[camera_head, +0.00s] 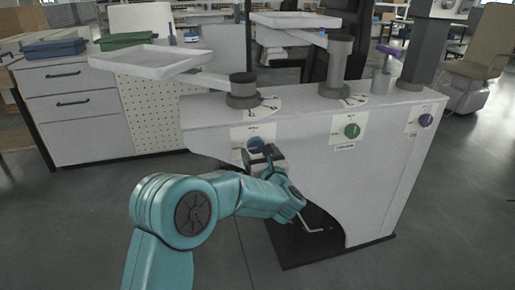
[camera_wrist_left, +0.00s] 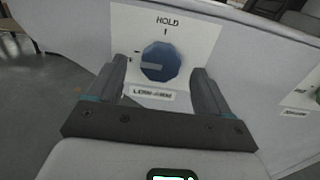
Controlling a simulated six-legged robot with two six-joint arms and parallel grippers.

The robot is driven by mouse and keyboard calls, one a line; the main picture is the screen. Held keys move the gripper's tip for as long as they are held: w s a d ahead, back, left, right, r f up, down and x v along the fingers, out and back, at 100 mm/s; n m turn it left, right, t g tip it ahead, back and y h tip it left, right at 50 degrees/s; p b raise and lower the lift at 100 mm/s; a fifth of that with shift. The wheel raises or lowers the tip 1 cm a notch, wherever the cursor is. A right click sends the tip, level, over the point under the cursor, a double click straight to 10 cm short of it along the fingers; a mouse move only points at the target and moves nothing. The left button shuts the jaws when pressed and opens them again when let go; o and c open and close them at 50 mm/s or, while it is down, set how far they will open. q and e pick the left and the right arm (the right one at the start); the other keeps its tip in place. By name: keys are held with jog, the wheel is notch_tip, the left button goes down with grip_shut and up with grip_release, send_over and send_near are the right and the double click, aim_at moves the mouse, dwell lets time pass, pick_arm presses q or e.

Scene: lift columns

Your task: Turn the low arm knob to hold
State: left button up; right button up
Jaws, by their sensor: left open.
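The low arm knob (camera_wrist_left: 161,62) is a blue, many-sided dial on a white plate (camera_wrist_left: 205,38), on the front of the white column unit. "HOLD" and a short tick are printed above it. A pale grey pointer mark on the knob points left, away from the HOLD tick. In the head view the knob (camera_head: 254,144) is partly hidden by my gripper. My left gripper (camera_head: 266,157) is open in front of it. In the left wrist view its fingers (camera_wrist_left: 158,70) stand on either side of the knob, with gaps showing. My right gripper is in neither view.
Swing arms with white trays (camera_head: 150,61) stand above the counter. A dark base plate (camera_head: 305,245) with a bent rod (camera_head: 311,226) lies below.

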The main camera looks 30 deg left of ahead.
aim_at(257, 146)
pick_arm(q)
jog(key=shift+x, duration=1.9)
jog(key=shift+w, duration=0.1)
jog(key=c, duration=1)
